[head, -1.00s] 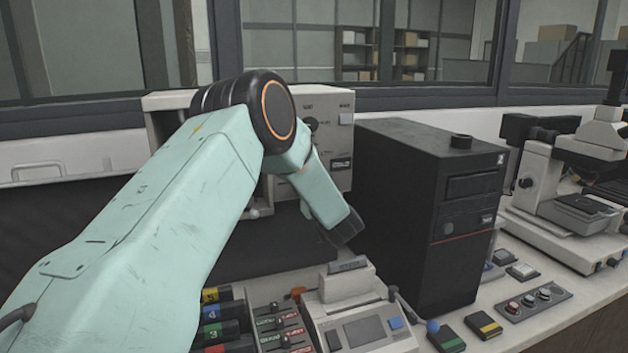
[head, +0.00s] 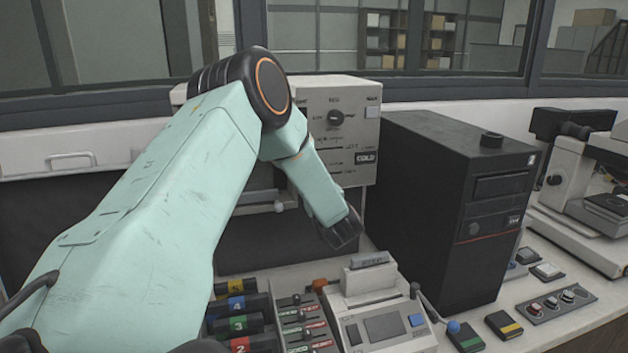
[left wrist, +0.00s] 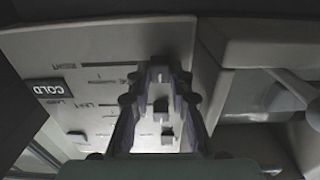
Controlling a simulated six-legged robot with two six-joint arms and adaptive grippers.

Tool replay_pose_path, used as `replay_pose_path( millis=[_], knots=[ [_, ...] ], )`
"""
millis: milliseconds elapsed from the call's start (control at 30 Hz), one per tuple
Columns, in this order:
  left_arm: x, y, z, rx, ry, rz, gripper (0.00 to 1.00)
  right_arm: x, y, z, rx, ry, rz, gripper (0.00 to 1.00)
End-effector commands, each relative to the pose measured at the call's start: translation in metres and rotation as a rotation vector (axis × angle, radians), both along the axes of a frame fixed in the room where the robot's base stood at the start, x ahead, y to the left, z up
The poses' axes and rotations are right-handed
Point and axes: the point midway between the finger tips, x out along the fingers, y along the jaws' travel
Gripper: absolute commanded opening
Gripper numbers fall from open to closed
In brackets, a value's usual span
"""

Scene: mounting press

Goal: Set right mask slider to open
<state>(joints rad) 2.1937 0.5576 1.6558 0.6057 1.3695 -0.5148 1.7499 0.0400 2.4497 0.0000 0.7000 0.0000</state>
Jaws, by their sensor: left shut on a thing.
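The pale control panel (head: 351,108) stands behind my left arm. It has a dark knob, a COLD display and slots on its front. In the left wrist view, my left gripper (left wrist: 160,72) has its fingertips close together at the panel, level with the slot row labelled RIGHT (left wrist: 62,66). It is shut on what appears to be the right mask slider's knob, mostly hidden between the fingers. Two other small slider knobs show between the finger bases, one near the LEFT row (left wrist: 160,104). My right gripper is not in view.
A black computer tower (head: 440,190) stands right of the panel. A small device with a screen (head: 384,326), slider switches (head: 300,320) and numbered coloured blocks (head: 238,322) lie in front. A microscope (head: 590,190) stands farther right. A window runs behind.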

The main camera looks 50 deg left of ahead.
Motion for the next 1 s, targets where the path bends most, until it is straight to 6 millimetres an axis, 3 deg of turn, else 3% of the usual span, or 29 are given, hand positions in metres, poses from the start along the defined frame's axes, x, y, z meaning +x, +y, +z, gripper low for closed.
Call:
replay_pose_path(
  millis=[200, 233, 500, 1000],
  knots=[
    [0.0023, -0.0002, 0.003, 0.008, -0.005, 0.003, 0.0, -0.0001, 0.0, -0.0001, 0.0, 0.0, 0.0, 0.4],
    [0.0024, -0.0002, 0.0028, 0.008, -0.005, 0.004, 0.22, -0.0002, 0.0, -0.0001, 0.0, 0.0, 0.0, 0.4],
    [0.0026, -0.0007, 0.0008, 0.005, -0.001, 0.003, 0.43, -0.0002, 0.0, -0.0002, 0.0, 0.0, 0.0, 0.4],
    [0.0003, -0.0003, -0.0027, -0.001, 0.005, 0.002, 0.43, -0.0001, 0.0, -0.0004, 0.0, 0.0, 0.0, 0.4]
  ],
)
